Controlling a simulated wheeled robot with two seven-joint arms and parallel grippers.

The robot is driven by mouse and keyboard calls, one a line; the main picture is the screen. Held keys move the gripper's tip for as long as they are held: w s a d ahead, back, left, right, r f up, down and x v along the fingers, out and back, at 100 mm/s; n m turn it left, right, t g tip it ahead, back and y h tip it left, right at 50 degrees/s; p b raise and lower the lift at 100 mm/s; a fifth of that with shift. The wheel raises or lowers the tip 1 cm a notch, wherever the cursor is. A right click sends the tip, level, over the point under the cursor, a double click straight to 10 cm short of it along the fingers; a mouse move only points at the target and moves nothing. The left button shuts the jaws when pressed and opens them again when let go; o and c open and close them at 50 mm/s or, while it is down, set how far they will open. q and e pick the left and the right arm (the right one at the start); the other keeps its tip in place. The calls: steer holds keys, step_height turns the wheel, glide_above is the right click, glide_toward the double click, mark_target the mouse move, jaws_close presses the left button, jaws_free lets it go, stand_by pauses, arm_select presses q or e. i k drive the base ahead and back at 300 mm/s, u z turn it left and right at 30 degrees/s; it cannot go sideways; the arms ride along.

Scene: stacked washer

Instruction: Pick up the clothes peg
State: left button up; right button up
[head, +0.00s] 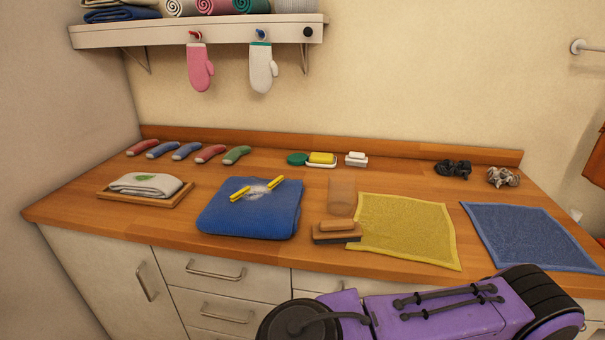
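Two small yellow peg-like pieces lie on a folded blue towel (255,220) left of centre on the counter. One yellow piece (240,193) lies towards the left of the towel's top, and the other yellow piece (276,182) lies to the right and farther back. A whitish patch (257,189) lies between them. I cannot tell for sure that either piece is the clothes peg. Neither of my grippers is in view. A purple and black arm link of mine crosses the lower right, below the counter's front edge.
A wooden tray (109,191) with a folded white cloth stands left of the towel. A brush (337,237), a yellow cloth (405,230) and a blue cloth (530,235) lie to the right. Mitts hang above.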

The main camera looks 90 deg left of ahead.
mark_target(275, 183)
steer(key=k, duration=0.5)
steer(key=u, duration=0.7)
